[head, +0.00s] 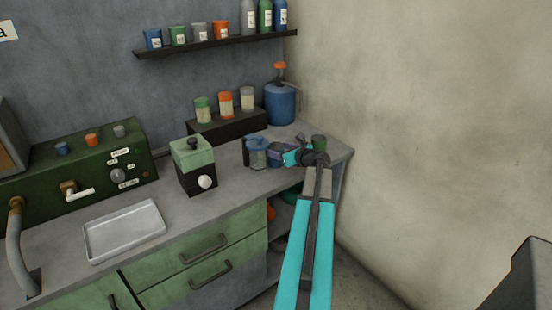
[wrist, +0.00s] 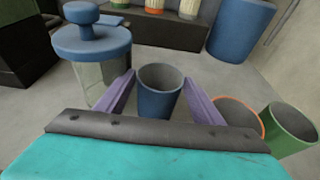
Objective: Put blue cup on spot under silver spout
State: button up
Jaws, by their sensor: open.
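The blue cup (wrist: 159,98) stands upright and empty on the counter in the wrist view. My gripper (wrist: 158,78) is open, with one purple finger on each side of the cup; I cannot tell whether either finger touches it. In the head view my gripper (head: 290,156) is low over the counter's right end, and the blue cup is hard to make out there. A green machine (head: 130,160) with blue, orange and grey knobs on top stands at the left. I cannot clearly make out a silver spout or the spot under it.
A blue-lidded jar (wrist: 92,45) stands close left of my gripper. An orange-rimmed cup (wrist: 238,116) and a green cup (wrist: 290,130) stand close right. A green-and-black box (head: 195,165) and a white tray (head: 124,230) lie along the counter toward the machine. The wall bounds the right.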

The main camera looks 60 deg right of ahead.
jog(key=shift+c, duration=0.4)
jog(key=c, duration=0.9)
jog(key=shift+d+r, duration=0.1)
jog(key=shift+d+r, duration=0.15)
jog(key=shift+r, duration=0.25)
notch_tip(320, 180, up, 11)
jog(key=s+d+b, duration=0.1)
jog(key=s+d, duration=0.1)
jog(key=d, duration=0.4)
jog(key=s+d+b, duration=0.1)
jog(key=s+d, duration=0.1)
jog(key=d, duration=0.4)
jog(key=s+d+b, duration=0.1)
jog(key=s+d, duration=0.1)
jog(key=d, duration=0.4)
jog(key=shift+s+d+f, duration=0.15)
jog(key=shift+d+f, duration=0.1)
jog(key=shift+d, duration=0.05)
